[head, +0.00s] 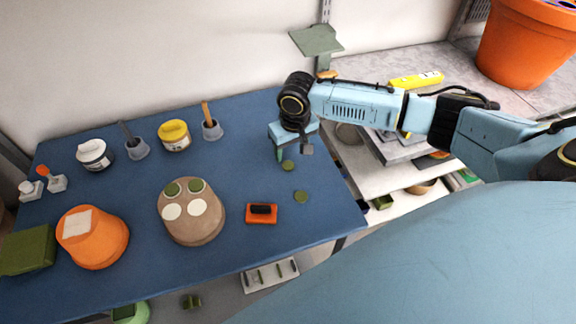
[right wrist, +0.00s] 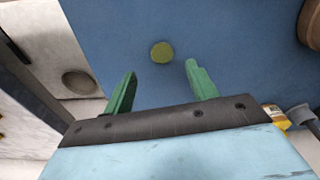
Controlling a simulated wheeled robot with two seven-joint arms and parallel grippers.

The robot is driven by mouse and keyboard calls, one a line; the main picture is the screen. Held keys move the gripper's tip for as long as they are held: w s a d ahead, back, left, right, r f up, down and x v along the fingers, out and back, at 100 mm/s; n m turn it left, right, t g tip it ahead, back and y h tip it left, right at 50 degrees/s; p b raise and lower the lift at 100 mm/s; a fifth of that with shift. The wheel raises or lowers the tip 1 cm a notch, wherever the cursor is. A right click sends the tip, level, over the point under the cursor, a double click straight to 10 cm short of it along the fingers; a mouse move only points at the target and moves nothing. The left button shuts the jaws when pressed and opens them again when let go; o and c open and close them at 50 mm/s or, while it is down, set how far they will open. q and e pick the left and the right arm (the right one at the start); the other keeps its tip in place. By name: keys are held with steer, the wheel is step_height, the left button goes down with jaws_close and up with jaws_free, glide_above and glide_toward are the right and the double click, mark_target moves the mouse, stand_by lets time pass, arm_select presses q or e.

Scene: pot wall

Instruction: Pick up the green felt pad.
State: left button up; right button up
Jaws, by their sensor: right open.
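Two small round green felt pads lie flat on the blue table (head: 115,262). One pad (head: 288,165) is just below my right gripper (head: 292,152). The other pad (head: 301,196) lies nearer the front. My right gripper points down over the table's right part, with nothing between its fingers. In the right wrist view, the green fingers (right wrist: 160,78) stand wide apart, and one green pad (right wrist: 162,52) shows on the blue surface just beyond their tips, roughly between them. I cannot tell for sure which pad it is. My left gripper is not in view.
A brown upturned pot (head: 197,225) carries two green and two white discs. An orange tool (head: 262,213) lies near the pads. An orange upturned pot (head: 92,240) and a green block (head: 28,250) are left. Jars and cups (head: 174,135) line the back. Shelves (head: 350,185) stand right.

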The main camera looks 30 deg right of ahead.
mark_target(288, 165)
steer(key=shift+w+a+f, duration=0.1)
steer(key=shift+w+f, duration=0.05)
steer(key=shift+f, duration=1.25)
steer(key=shift+w+a+f, duration=0.1)
steer(key=shift+w+f, duration=0.05)
steer(key=shift+f, duration=1.2)
steer(key=c, duration=0.8)
